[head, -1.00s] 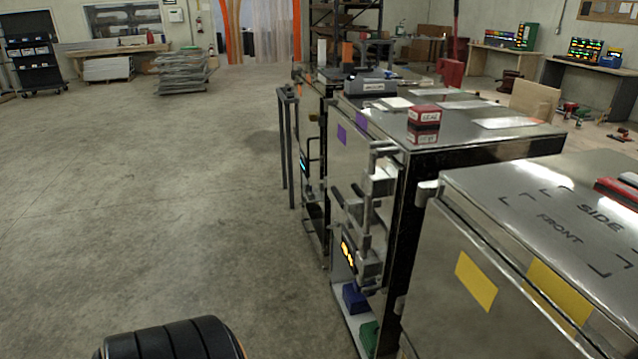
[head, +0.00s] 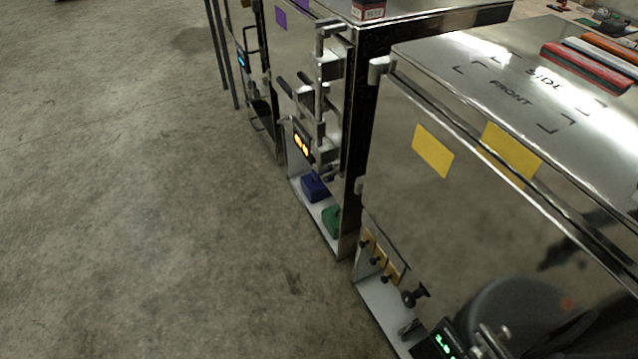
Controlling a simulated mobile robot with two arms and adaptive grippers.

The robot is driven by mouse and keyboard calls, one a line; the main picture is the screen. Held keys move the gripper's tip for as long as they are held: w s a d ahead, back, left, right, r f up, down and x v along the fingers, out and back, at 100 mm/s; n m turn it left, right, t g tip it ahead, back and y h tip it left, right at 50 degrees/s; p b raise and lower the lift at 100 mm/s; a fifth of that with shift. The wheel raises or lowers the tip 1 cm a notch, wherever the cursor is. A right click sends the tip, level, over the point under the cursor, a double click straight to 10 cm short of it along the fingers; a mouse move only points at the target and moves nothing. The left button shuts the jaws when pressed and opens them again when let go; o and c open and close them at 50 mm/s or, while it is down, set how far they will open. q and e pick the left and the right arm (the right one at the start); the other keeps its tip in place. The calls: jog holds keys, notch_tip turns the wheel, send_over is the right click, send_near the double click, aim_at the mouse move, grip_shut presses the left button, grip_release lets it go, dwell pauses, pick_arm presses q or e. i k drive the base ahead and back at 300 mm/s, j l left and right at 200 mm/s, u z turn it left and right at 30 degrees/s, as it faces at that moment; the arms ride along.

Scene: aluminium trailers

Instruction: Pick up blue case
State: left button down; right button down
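The blue case (head: 314,187) is small and dark blue. It sits on a low white ledge at the bottom front of the middle metal trailer, next to a green case (head: 332,221). Neither of my grippers shows in the head view.
The middle trailer (head: 295,60) has grey latch hardware (head: 322,100) above the ledge. A nearer trailer (head: 400,200) with yellow labels stands at the right, with red and white bars (head: 590,65) on top. Open concrete floor (head: 130,180) lies to the left.

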aim_at(315, 190)
jog(key=i+j+z, duration=0.15)
jog(key=z, duration=0.8)
jog(key=i+j+z, duration=0.15)
jog(key=j+z, duration=0.2)
jog(key=j, duration=0.4)
jog(key=i+j+z, duration=0.1)
jog(key=j+z, duration=0.2)
jog(key=j, duration=0.45)
jog(key=j+z, duration=0.35)
jog(key=j, duration=0.4)
